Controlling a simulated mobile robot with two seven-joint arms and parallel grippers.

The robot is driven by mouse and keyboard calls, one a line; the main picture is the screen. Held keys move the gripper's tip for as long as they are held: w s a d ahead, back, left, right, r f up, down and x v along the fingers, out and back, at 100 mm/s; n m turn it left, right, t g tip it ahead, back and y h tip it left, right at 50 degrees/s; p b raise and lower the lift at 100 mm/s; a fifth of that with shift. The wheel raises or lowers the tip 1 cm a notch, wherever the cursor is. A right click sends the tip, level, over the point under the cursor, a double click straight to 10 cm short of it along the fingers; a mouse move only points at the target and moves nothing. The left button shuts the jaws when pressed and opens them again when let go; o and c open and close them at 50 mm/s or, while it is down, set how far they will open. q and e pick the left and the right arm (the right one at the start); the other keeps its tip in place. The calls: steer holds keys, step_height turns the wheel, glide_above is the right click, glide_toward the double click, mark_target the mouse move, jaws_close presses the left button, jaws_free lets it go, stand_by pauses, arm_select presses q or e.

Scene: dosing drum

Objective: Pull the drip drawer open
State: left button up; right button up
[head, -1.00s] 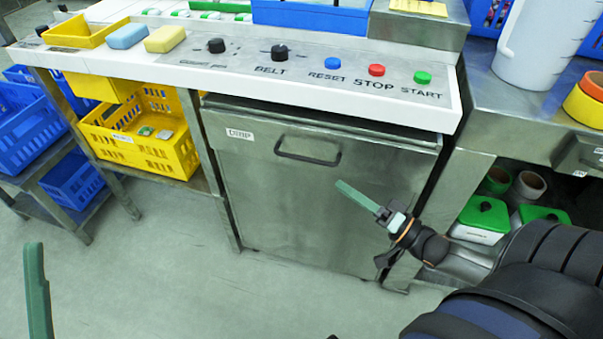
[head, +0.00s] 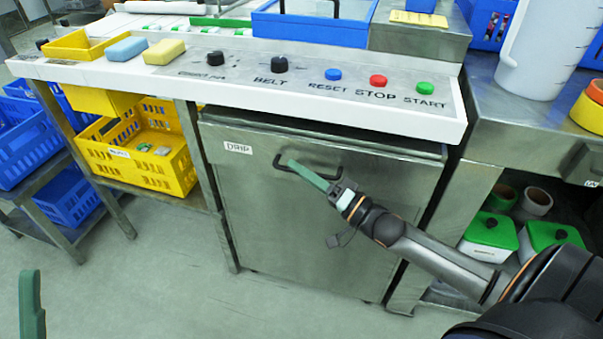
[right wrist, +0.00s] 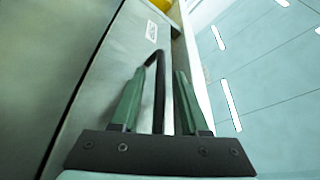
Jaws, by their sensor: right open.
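The drip drawer (head: 290,235) is a steel front under the control panel, with a white DRIP label (head: 238,148) at its upper left. Its dark bar handle (head: 334,163) is near the top. My right gripper (head: 292,164) is at the handle. In the right wrist view, the dark handle (right wrist: 160,85) runs between the two green fingers of the open right gripper (right wrist: 155,100). It looks apart from the right finger and close to the left one. The drawer front looks closed. A green finger of my left gripper (head: 31,305) shows at the lower left; its jaw opening cannot be told.
The panel (head: 420,122) with knobs and buttons overhangs the drawer. A yellow basket (head: 150,172) stands on a shelf to the left. White boxes with green lids (head: 490,230) sit on the right. The floor (head: 180,285) before the drawer is clear.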

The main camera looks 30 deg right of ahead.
jaws_close()
stand_by(0.4)
stand_by(1.1)
